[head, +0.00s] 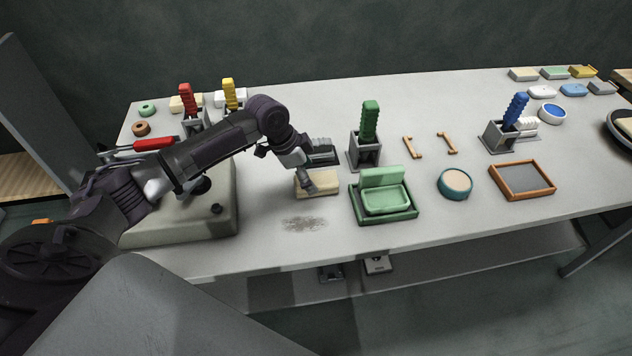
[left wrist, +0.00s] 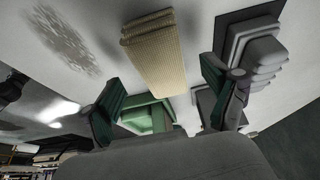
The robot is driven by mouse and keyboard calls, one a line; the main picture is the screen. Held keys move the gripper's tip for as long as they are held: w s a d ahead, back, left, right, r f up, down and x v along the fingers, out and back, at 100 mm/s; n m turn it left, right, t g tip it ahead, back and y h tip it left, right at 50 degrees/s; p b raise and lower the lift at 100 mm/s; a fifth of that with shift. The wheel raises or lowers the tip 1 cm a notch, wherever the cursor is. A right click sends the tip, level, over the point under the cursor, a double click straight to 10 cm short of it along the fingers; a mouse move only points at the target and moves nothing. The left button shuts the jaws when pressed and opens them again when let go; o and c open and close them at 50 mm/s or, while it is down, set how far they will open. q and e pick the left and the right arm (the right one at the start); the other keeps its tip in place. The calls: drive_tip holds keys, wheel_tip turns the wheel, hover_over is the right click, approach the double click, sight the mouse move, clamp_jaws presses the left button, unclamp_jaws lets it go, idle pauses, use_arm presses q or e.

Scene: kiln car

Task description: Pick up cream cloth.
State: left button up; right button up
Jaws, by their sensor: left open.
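The cream cloth (head: 322,184) is a small folded block lying on the light table, just left of the green tray. In the left wrist view the cloth (left wrist: 155,55) has a ribbed weave and lies ahead of the fingers. My left gripper (head: 307,182) is right above the cloth and hides part of it in the head view. I cannot tell whether a finger touches the cloth. My right gripper is not in view.
A green tray (head: 411,211) with a green dish stands right of the cloth. A dark brush (head: 322,154) lies behind it, and a holder with a green handle (head: 370,120) stands behind right. A grey speckled stain (head: 304,224) marks the table in front, where the surface is otherwise clear.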

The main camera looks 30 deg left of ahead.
sight(313, 179)
use_arm(q)
drive_tip(key=x, duration=0.2)
drive_tip(key=shift+w+d+f, duration=0.1)
drive_tip(key=shift+w+f, duration=0.15)
drive_tip(key=shift+w, duration=0.05)
drive_tip(key=shift+w+d+f, duration=0.1)
drive_tip(key=shift+f, duration=0.25)
drive_tip(key=c, duration=1.3)
drive_tip(key=shift+o, duration=0.2)
drive_tip(key=shift+r+b, duration=0.35)
drive_tip(key=shift+r, duration=4.65)
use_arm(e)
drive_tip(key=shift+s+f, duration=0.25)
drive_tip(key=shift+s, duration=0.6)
